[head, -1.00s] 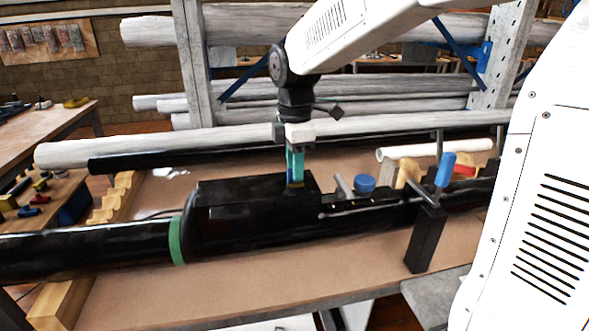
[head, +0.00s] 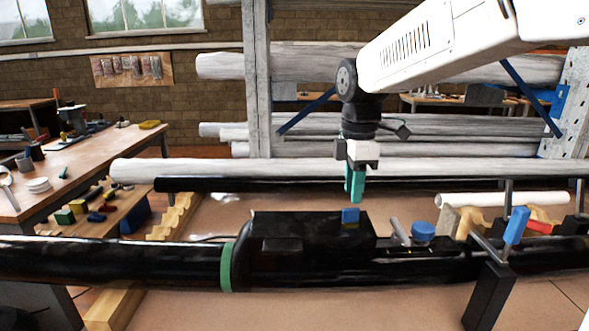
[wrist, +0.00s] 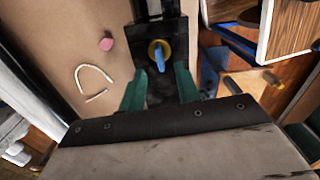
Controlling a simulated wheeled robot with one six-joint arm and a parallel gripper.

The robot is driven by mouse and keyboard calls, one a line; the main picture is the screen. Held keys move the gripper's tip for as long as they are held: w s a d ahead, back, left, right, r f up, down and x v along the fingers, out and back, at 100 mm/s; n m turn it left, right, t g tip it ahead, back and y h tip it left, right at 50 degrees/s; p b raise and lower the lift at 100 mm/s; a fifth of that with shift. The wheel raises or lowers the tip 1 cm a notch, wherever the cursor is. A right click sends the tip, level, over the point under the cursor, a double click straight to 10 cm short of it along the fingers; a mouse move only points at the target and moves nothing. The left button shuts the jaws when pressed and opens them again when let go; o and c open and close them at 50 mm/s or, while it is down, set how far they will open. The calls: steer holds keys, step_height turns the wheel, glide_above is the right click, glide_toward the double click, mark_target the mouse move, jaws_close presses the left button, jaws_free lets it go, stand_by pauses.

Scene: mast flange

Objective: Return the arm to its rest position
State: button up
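My gripper (head: 355,188) hangs from my white arm above the black box (head: 290,228) on the mast. Its green fingers point down and stay clear of the box. On the box top, just below the fingertips, is a small blue knob with a yellow base (head: 350,216). In the wrist view the fingers (wrist: 160,92) are spread apart and nothing is held between them. The blue knob (wrist: 160,55) on its yellow ring shows beyond the gap, upright on the black box.
The black mast tube (head: 110,262) with a green band (head: 226,268) runs across the bench. A clamp with a blue handle (head: 517,225) stands right of the gripper. A blue cap (head: 423,231) sits nearby. Racked pale poles (head: 430,168) lie behind.

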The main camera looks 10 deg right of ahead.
steer(key=s+d+f+m, duration=0.1)
steer(key=s+f+m, duration=0.1)
steer(key=s+m, duration=0.6)
steer(key=s+d+f+m+t, duration=0.1)
steer(key=s+m, duration=0.7)
steer(key=s, duration=1)
steer(key=shift+d+f+m, duration=0.3)
steer(key=shift+d+f, duration=0.25)
steer(key=shift+f, duration=0.05)
stand_by(0.7)
